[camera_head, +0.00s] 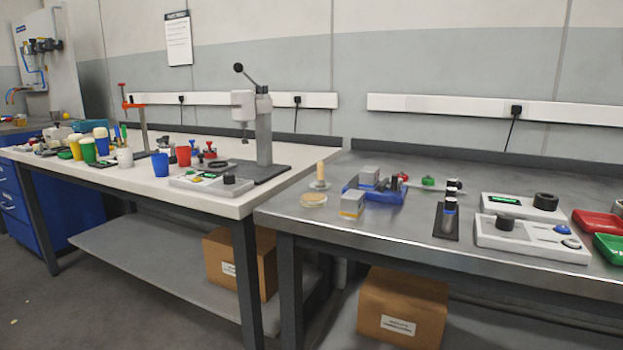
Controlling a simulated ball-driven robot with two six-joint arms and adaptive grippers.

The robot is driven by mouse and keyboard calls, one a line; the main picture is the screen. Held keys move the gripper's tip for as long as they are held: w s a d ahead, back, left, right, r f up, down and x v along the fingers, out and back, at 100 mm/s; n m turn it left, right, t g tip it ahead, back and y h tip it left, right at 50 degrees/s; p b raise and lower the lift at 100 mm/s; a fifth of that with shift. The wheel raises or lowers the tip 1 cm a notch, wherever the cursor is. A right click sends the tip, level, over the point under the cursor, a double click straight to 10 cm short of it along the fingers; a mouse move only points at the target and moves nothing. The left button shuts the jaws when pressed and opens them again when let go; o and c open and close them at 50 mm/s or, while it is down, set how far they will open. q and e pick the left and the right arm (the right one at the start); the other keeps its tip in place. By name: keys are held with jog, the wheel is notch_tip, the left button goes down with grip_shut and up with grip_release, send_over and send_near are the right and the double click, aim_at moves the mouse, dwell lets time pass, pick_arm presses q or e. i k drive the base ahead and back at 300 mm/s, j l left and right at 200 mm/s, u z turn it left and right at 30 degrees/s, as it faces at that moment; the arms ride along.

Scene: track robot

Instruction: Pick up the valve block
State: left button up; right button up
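Two small grey blocks are on the steel bench (300,210), and I cannot tell which one is the valve block. One grey block (352,201), with a yellowish band low on it, stands near the front edge. The other grey block (369,174) is farther back, at the left end of a blue vise-like fixture (384,193). Neither of my grippers shows in this view.
A round wooden-looking disc (313,200) and a candle-like peg (320,172) are left of the blocks. A dark stand (446,218) and control boxes (530,238) are to the right. A press (262,130) stands on the white bench (220,200).

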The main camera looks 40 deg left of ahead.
aim_at(369, 177)
jog(key=u, duration=0.9)
jog(key=i+l+u, duration=0.1)
jog(key=l+u, duration=0.3)
jog(key=l, duration=1.3)
